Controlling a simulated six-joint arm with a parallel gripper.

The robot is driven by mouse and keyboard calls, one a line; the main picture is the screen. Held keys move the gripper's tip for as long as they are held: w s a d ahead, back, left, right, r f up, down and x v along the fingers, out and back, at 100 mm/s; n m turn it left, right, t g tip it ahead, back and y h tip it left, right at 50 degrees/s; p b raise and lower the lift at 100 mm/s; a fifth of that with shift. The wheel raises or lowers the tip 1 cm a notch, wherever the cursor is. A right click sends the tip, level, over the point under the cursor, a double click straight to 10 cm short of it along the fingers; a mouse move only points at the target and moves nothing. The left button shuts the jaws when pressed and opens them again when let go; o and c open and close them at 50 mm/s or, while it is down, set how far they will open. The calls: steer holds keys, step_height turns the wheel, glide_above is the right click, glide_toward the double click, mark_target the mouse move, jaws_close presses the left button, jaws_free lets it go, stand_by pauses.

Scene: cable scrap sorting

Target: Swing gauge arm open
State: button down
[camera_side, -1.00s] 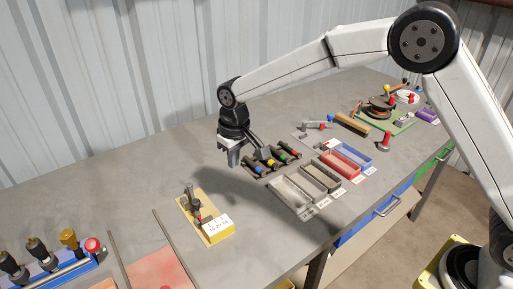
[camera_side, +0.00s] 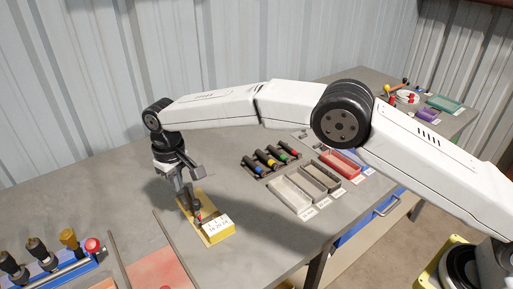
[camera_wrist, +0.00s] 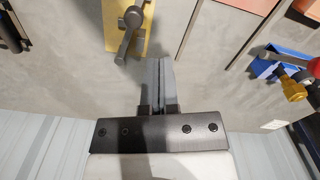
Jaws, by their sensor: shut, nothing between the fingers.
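The gauge is a yellow base (camera_side: 221,235) with a white numbered label on the bench in the side view. Its dark arm with a red tip (camera_side: 198,217) stands at the base's rear part, partly hidden by my gripper (camera_side: 187,203). In the wrist view the yellow base (camera_wrist: 112,38) is at the top, cut off by the frame edge. The grey gauge arm (camera_wrist: 127,42) lies over it. My gripper (camera_wrist: 161,62) is shut and empty, with its fingertips just to the right of the gauge arm there. Whether they touch it, I cannot tell.
A blue rack of tools (camera_side: 55,267) stands at the left, near a thin bar (camera_side: 119,261) and a red mat (camera_side: 160,272). Colour-banded holders (camera_side: 270,160) and open bins (camera_side: 292,196) lie to the right. The bench behind the gauge is clear.

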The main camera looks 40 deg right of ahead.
steer(key=shift+f, duration=0.1)
steer(key=shift+f, duration=3.65)
steer(key=shift+s+d, duration=0.25)
steer(key=shift+d, duration=1.05)
steer(key=shift+s+d, duration=0.2)
steer(key=shift+d, duration=1.1)
steer(key=shift+w+d, duration=0.1)
steer(key=shift+d, duration=1.1)
steer(key=shift+w+d, duration=0.3)
steer(key=shift+d, duration=0.5)
steer(key=shift+w+d, duration=0.3)
steer(key=shift+d, duration=0.5)
steer(key=shift+w+d, duration=0.65)
steer(key=shift+s+a, duration=0.1)
steer(key=shift+s, duration=0.05)
steer(key=shift+s+a, duration=0.3)
